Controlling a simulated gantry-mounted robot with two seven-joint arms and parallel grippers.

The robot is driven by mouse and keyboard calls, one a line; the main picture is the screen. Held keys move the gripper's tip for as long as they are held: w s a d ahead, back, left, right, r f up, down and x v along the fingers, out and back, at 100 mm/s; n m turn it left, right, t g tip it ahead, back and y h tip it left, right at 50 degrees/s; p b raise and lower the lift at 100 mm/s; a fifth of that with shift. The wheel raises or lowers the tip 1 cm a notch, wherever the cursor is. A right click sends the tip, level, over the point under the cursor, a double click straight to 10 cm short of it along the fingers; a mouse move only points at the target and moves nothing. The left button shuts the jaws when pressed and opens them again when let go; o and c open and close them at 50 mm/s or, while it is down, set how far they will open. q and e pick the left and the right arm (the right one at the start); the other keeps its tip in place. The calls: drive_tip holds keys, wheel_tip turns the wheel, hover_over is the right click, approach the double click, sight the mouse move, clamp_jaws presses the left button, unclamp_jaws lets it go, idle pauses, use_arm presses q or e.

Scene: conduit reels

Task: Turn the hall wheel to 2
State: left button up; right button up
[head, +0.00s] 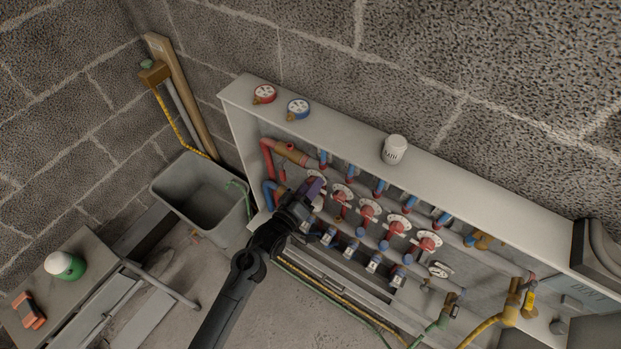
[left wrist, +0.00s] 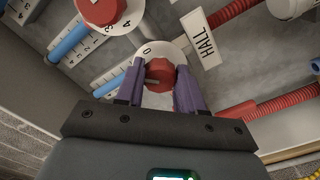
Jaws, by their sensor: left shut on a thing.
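The hall wheel is a red knob on a white numbered dial, seen in the left wrist view (left wrist: 158,72) beside a white HALL label (left wrist: 201,39). A 0 shows on the dial's upper rim; the other numbers are hidden, and I cannot tell the setting. My left gripper's purple fingers (left wrist: 157,90) are shut on the red knob, one on each side. In the head view my left gripper (head: 314,190) is at the left end of the row of red wheels and covers most of the hall wheel. My right gripper is not in view.
A neighbouring red wheel (left wrist: 103,10) is close by. More red wheels (head: 369,209) run to the right inside the white cabinet (head: 330,124). A white cap (head: 394,149) stands on its top. A grey tub (head: 203,196) is at left, and a bench (head: 78,283) is at lower left.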

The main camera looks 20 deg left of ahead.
use_arm(q)
drive_tip(key=n+p, duration=0.6)
drive_tip(key=n, duration=0.2)
drive_tip(key=shift+r+p, duration=0.15)
drive_tip(key=shift+p, duration=0.25)
drive_tip(key=shift+n, duration=0.3)
drive_tip(key=o, duration=1)
drive_tip(key=shift+o, duration=0.2)
drive_tip(key=shift+s, duration=0.1)
